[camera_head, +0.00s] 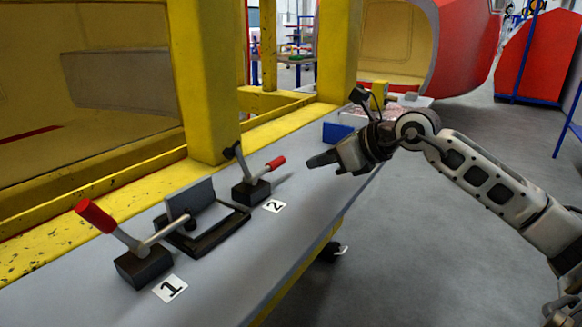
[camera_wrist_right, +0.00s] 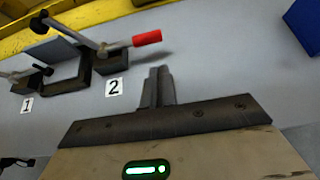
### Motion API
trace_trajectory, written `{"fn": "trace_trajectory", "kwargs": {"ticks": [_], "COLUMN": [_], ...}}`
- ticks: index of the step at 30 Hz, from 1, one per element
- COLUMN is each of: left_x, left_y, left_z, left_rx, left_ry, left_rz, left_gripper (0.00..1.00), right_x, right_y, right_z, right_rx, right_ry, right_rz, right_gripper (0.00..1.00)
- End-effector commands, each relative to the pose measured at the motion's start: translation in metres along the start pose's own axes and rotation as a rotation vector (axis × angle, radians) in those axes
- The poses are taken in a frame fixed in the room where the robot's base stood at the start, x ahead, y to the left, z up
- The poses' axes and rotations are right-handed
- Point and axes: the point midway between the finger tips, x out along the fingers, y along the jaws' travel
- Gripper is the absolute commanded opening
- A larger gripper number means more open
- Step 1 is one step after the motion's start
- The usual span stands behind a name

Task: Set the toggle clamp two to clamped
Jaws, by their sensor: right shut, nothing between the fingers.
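Toggle clamp two (camera_head: 250,185) stands on the grey bench beside the label "2" (camera_head: 274,206). Its red handle (camera_head: 275,163) points right and slightly up, and its dark-tipped arm (camera_head: 237,152) is raised, away from the frame. It also shows in the right wrist view (camera_wrist_right: 110,48), with its red handle up and left of my fingers. Toggle clamp one (camera_head: 145,262) stands by the label "1" at the near left, its red handle up and its arm reaching over the dark frame (camera_head: 215,232). My right gripper (camera_head: 312,162) is shut and empty, right of clamp two's handle and apart from it.
A blue block (camera_head: 337,132) lies on the bench (camera_head: 310,205) beyond my right gripper. A yellow post (camera_head: 205,80) and yellow rail stand behind the clamps. The bench is clear between clamp two and my gripper; its front edge drops to open floor.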

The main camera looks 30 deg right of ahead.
Motion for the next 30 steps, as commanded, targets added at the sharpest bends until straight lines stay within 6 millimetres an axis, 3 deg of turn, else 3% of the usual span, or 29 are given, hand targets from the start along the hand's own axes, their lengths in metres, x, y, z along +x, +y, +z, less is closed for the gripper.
{"fn": "trace_trajectory", "kwargs": {"ticks": [13, 30], "left_x": [0.000, 0.000], "left_y": [-0.001, -0.001], "left_z": [-0.012, -0.007], "left_rx": [-0.003, -0.009], "left_ry": [0.001, -0.009], "left_rz": [-0.004, -0.006], "left_gripper": [0.36, 0.36], "right_x": [0.070, 0.079], "right_y": [0.000, 0.000], "right_z": [0.002, 0.001], "right_rx": [0.003, -0.005], "right_ry": [-0.003, 0.000], "right_rz": [0.001, -0.002], "right_gripper": [0.00, 0.00]}}
